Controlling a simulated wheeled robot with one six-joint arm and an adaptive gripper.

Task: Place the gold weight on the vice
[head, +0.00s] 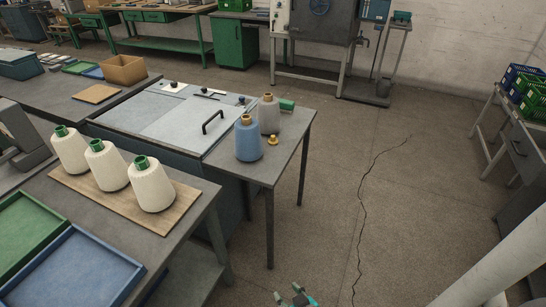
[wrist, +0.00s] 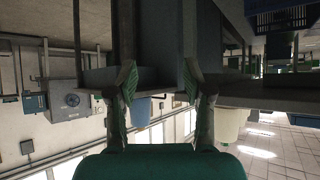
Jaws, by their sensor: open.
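The gold weight (head: 273,140) is a small brass-coloured piece with a knob. It stands on the right part of the dark table, just right of the blue cone (head: 248,138). A small dark green object (head: 402,16) on a tall stand at the back may be the vice, but it is too small to be sure. My gripper (head: 297,296) is at the bottom edge of the head view, low and well in front of the table. In the wrist view its two green fingers (wrist: 160,82) are apart with nothing between them. I cannot make out the weight there.
A grey cone (head: 269,114) and a green block (head: 287,105) stand near the weight. A black handle (head: 213,121) rises from the pale panel. Three cream cones (head: 104,163) stand on a board at left. The floor (head: 400,190) to the right is clear.

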